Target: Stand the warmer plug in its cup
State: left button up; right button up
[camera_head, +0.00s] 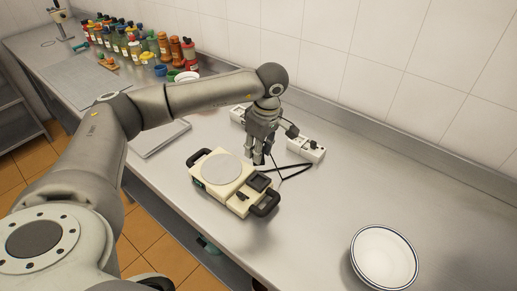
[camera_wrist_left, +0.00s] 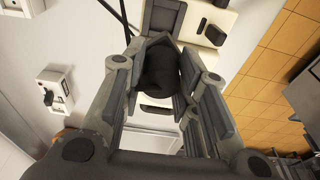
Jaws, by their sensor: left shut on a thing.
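The warmer (camera_head: 208,187) is a cream unit with a pale round plate, black end handles and a dark square recess (camera_head: 260,182), which may be the cup. My left gripper (camera_head: 260,158) points down just behind the warmer, close to that recess. In the left wrist view its fingers (camera_wrist_left: 160,88) are shut on a black plug (camera_wrist_left: 158,68). The recess (camera_wrist_left: 165,16) shows beyond the plug, which looks apart from it. The plug's prongs and exact tilt are hidden. My right gripper is not in view.
A black cable (camera_head: 290,168) lies on the steel counter behind the warmer. White socket blocks stand at the back, one right (camera_head: 308,149) and one left (camera_head: 237,114) of my gripper. A white bowl (camera_head: 384,258) sits front right. Several bottles line the far left; the right counter is mostly clear.

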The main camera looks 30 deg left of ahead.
pick_arm(q)
notch_tip(320, 180, down, 5)
jog(key=b, duration=0.4)
jog(key=shift+f+b, duration=0.9)
jog(key=shift+f, duration=0.1)
dwell(0.6)
jog(key=shift+b, duration=0.45)
dwell(0.4)
jog(key=shift+f, duration=0.1)
jog(key=shift+f+b, duration=0.35)
jog(key=shift+f, duration=0.2)
jog(key=shift+r, duration=0.25)
